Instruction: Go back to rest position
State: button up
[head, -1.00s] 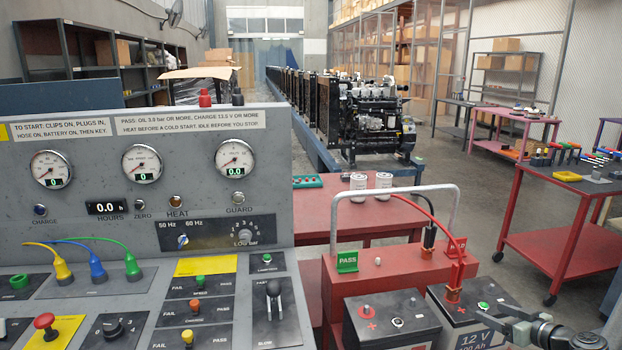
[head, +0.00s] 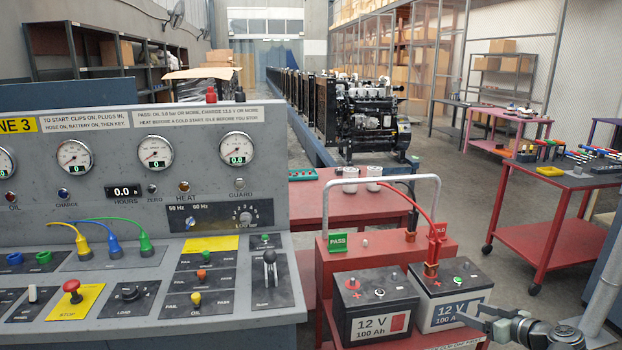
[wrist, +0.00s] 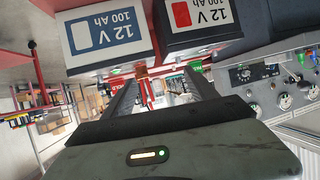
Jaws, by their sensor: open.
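My gripper (head: 472,318) is at the lower right of the head view, in front of the right-hand 12 V battery (head: 450,297). In the wrist view my gripper (wrist: 162,88) shows its two dark fingers apart, with nothing held between them. The wrist picture appears upside down, with both battery fronts at its top. My grey arm end (head: 545,332) runs off to the right edge of the head view.
A control panel (head: 100,180) with gauges and switches fills the left. A second battery (head: 375,310) stands on a red cart. A red table (head: 545,175) stands right, with open floor (head: 470,220) between. An engine line (head: 365,115) runs behind.

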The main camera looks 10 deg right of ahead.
jog(key=w+a+f+g+y+p, duration=0.1)
jog(key=w+a+f+g+p, duration=0.15)
jog(key=a, duration=0.55)
jog(key=w+a+f+g+y+p, duration=0.1)
jog(key=w+a+g, duration=0.15)
jog(key=a, duration=0.45)
jog(key=w+a+f+g+y+p, duration=0.1)
jog(key=w+a+g, duration=0.15)
jog(key=a, duration=0.55)
jog(key=s+a+g+h+p, duration=0.1)
jog(key=a+g+h+p, duration=0.1)
jog(key=a, duration=0.7)
jog(key=s+a+m+g+h+p, duration=0.1)
jog(key=a+g+h+p, duration=0.1)
jog(key=a, duration=0.8)
jog(key=shift+s+a+f+g+h, duration=0.15)
jog(key=shift+s+a+g+h, duration=0.2)
jog(key=shift+g, duration=0.3)
